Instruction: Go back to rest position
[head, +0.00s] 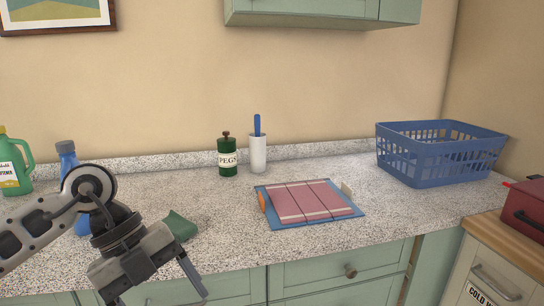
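My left gripper (160,294) is at the lower left, in front of the counter's front edge, and points down and to the right. Its fingers look spread apart, with nothing seen between them; the lower tips are partly cut off by the frame. My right gripper and arm are not in view. No stacked totes show; a blue plastic basket (440,163) stands at the right on the counter.
The speckled counter (330,170) holds a blue board with a folded pink striped cloth (305,201), a green pegs tin (227,158), a white holder (257,154), a green jug (14,165), a blue bottle (67,155) and a green item (181,226). A red box (526,207) is at right.

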